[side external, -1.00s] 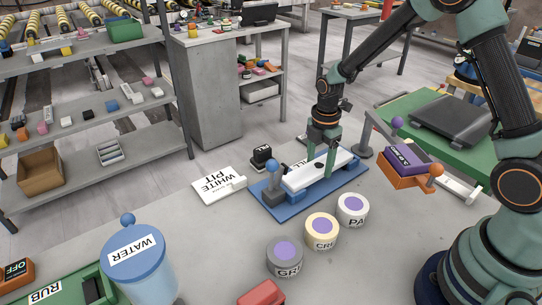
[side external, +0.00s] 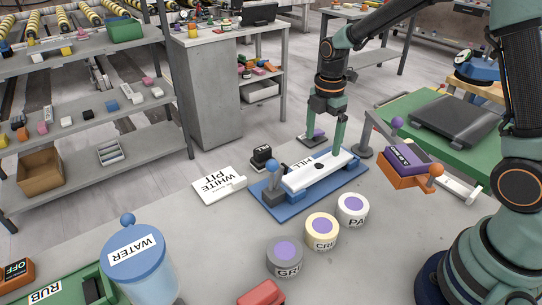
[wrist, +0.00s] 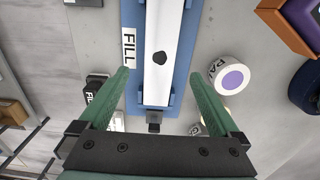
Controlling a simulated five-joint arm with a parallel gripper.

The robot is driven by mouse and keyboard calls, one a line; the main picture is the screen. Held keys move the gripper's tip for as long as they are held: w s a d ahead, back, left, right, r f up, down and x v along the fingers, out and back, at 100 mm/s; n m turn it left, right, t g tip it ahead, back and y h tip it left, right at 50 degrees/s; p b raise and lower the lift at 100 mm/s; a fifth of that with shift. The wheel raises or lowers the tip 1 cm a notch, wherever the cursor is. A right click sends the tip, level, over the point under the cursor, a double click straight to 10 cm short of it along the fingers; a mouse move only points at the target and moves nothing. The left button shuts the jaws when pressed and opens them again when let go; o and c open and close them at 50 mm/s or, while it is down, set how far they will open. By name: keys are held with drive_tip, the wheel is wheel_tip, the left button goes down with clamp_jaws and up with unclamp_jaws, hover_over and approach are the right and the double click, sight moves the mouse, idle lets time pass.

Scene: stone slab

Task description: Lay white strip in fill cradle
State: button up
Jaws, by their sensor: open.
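The white strip (side external: 315,173) lies lengthwise in the blue fill cradle (side external: 270,203), with a dark pit mark on its upper face. In the wrist view the strip (wrist: 161,88) sits between the cradle's small blue side posts. The FILL label (wrist: 129,48) is beside it on the cradle base. My gripper (side external: 325,148) is open and empty just above the strip's far part. In the wrist view its two green fingers (wrist: 172,84) stand apart on either side of the strip, with no visible grip on it.
A blue-knobbed grey post (side external: 272,184) stands at the cradle's near-left end. Labelled round pots (side external: 321,232) stand in front of the cradle. A white pit plate (side external: 217,187) lies left, and a purple-orange device (side external: 405,166) stands right. A blue water container (side external: 140,260) is at front left.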

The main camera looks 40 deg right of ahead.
drive_tip(key=s+a+r+m+t, duration=0.1)
drive_tip(key=s+r+m, duration=0.25)
drive_tip(key=r, duration=0.25)
drive_tip(key=s+r+m+t, duration=0.1)
drive_tip(key=s+r+m, duration=0.1)
drive_tip(key=r+m, duration=0.25)
drive_tip(key=s+a+r+m+t, duration=0.1)
drive_tip(key=s+r+m+t, duration=0.2)
drive_tip(key=s+m, duration=0.5)
drive_tip(key=shift+r+m+t, duration=0.3)
drive_tip(key=shift+r+m, duration=0.1)
drive_tip(key=shift+m, duration=0.6)
